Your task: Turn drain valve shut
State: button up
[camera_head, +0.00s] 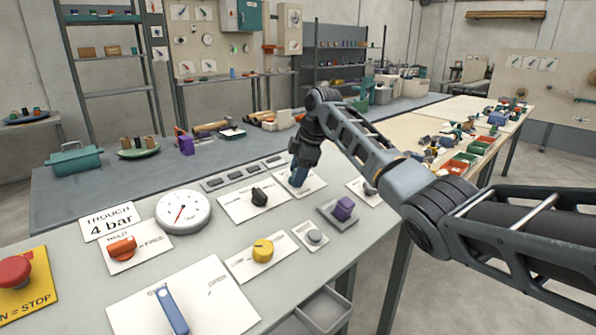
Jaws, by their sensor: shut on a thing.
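My gripper (300,168) points down at a white plate (316,184) at the back right of the sloped grey panel. It is shut on a small blue handle (297,178) on that plate, mostly hidden by the gripper. No readable label shows which control is the drain valve. A larger blue lever (172,312) lies on another white plate at the front, apart from my gripper.
Around the gripper on the panel are a black knob (259,197), a purple block (343,208), a yellow knob (263,250), an orange knob (122,248), a round gauge (183,211) and a red stop button (14,271). A cluttered bench (420,120) stands behind.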

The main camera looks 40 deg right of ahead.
jog(key=n, duration=0.7)
jog(key=shift+g, duration=0.3)
dwell(0.3)
jog(key=o, duration=1)
jog(key=shift+o, duration=0.2)
jog(key=shift+b, duration=0.3)
jog(key=v, duration=0.7)
jog(key=shift+r+b, duration=0.45)
